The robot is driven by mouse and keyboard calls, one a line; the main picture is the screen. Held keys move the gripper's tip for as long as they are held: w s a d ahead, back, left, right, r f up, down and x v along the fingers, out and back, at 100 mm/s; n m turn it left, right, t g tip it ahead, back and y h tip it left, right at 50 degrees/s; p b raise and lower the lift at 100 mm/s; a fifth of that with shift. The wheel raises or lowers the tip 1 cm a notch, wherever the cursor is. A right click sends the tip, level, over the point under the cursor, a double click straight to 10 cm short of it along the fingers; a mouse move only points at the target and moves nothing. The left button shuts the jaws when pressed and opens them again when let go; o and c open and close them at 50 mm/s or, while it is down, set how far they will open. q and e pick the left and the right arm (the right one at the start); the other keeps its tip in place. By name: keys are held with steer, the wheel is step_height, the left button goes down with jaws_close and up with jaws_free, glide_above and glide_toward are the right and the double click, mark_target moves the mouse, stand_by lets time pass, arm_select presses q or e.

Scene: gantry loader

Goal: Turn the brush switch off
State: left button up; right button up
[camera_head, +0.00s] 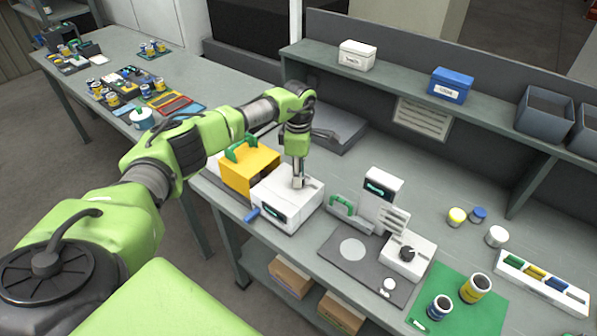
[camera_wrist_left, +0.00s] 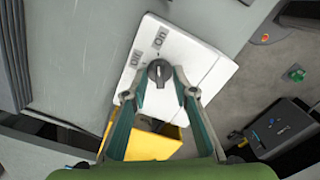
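The brush switch is a small dark round knob (camera_wrist_left: 159,72) on top of a white box (camera_head: 280,213). Two printed labels lie beside the knob: "On" (camera_wrist_left: 160,38) and a second one (camera_wrist_left: 136,58) that seems to read "Off". The knob's pale mark seems to point towards "On". My left gripper (camera_head: 298,184) points down over the box top. In the left wrist view its fingers (camera_wrist_left: 162,76) are apart, one on each side of the knob; I cannot tell whether they touch it. In the head view the gripper hides the knob. My right gripper is not in view.
A yellow box with a green handle (camera_head: 250,168) stands left of the white box. A blue handle (camera_head: 252,214) juts from the white box's front. Right of it stand a green handle (camera_head: 342,203), a white upright unit (camera_head: 380,190) and a white knob box (camera_head: 410,258). A shelf runs behind.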

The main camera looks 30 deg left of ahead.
arm_select(q)
steer(key=shift+f, duration=0.1)
jaws_close()
steer(key=shift+n, duration=0.3)
steer(key=n+b, duration=0.2)
steer(key=n, duration=0.1)
steer(key=shift+n, duration=0.3)
steer(key=n+b, duration=0.1)
steer(key=n, duration=0.6)
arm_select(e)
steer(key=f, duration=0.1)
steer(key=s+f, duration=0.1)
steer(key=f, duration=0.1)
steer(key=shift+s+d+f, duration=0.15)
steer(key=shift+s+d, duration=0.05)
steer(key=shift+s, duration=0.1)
arm_select(q)
steer(key=shift+n, duration=0.5)
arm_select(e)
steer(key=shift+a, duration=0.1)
